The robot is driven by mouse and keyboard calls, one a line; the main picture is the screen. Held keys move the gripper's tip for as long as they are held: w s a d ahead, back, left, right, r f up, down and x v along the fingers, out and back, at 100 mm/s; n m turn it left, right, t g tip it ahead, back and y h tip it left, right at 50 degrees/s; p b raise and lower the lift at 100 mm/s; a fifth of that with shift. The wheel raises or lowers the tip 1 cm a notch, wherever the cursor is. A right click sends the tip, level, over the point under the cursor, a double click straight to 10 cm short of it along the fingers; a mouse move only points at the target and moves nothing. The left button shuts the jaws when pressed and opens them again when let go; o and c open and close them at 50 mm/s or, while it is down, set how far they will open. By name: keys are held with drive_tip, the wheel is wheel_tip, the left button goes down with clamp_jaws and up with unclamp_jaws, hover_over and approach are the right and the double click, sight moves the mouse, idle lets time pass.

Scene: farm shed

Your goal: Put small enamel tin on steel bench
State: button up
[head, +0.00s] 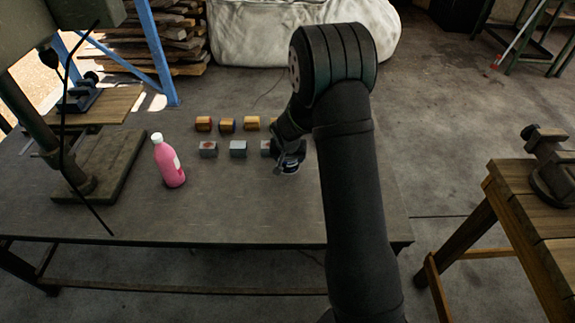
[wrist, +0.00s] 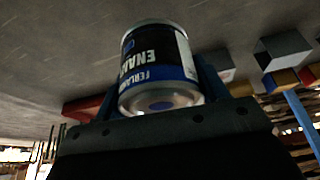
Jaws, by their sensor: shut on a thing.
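The small enamel tin (wrist: 158,68) has a blue, black and white label with lettering, and it fills the middle of the wrist view. My gripper (wrist: 160,100) is shut on the tin. In the head view the tin (head: 290,167) shows small and dark below my gripper (head: 288,158), over the right part of the steel bench (head: 240,215). My arm covers part of the bench beside it. I cannot tell whether the tin touches the bench top.
Grey blocks (head: 238,149) stand in a row left of the tin, with yellow-brown blocks (head: 227,125) behind them. A pink bottle (head: 168,160) stands further left, near a drill press base (head: 100,165). The bench's front is clear. A wooden workbench (head: 540,225) stands at right.

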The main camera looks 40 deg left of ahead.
sight(288, 165)
drive_tip(key=shift+a+f, duration=0.2)
drive_tip(key=shift+f, duration=1.9)
drive_tip(key=shift+s+f, duration=0.1)
drive_tip(key=o, duration=1.2)
drive_tip(key=v, duration=1.2)
drive_tip(key=x, duration=1.2)
drive_tip(key=shift+f, duration=0.1)
